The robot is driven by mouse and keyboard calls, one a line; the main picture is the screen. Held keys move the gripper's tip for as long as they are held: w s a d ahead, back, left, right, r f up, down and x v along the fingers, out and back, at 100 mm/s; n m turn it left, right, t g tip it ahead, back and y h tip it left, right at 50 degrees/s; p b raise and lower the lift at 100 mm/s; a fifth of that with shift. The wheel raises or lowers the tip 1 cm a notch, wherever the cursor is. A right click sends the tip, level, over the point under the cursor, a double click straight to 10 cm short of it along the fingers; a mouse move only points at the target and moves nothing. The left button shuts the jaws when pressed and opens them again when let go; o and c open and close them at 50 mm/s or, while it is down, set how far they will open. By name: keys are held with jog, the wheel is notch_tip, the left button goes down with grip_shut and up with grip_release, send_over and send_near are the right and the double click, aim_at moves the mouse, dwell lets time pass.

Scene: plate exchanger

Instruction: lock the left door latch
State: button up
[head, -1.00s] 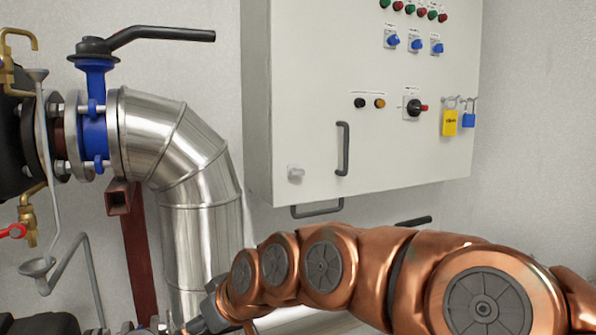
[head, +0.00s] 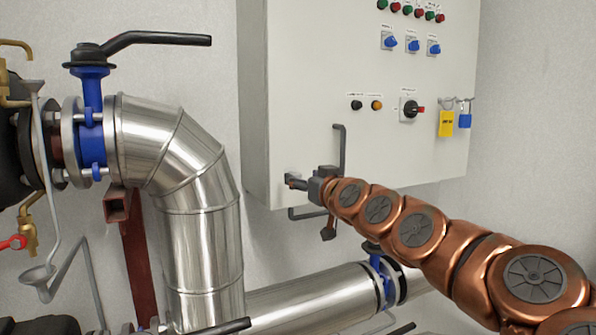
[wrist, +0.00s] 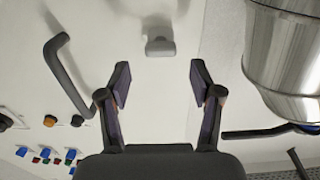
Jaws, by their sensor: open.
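The door latch is a small light-grey knob (wrist: 160,47) on the cabinet door. In the wrist view it lies just beyond and between my fingertips, apart from both. In the head view the latch (head: 292,175) sits at the lower left of the door, partly hidden by one finger. My gripper (wrist: 160,75) is open and empty, its fingers spread on either side of the latch's line.
A dark door handle (head: 341,146) stands right of the latch; it also shows in the wrist view (wrist: 68,75). The cabinet (head: 300,90) carries switches and two padlocks (head: 454,122) farther right. A silver pipe (head: 200,200) with a blue valve (head: 92,95) runs at the left.

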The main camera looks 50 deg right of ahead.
aim_at(296, 175)
jog(key=shift+p+x, duration=0.55)
jog(key=shift+x, duration=1.15)
jog(key=shift+f, duration=0.1)
jog(key=c, duration=1.1)
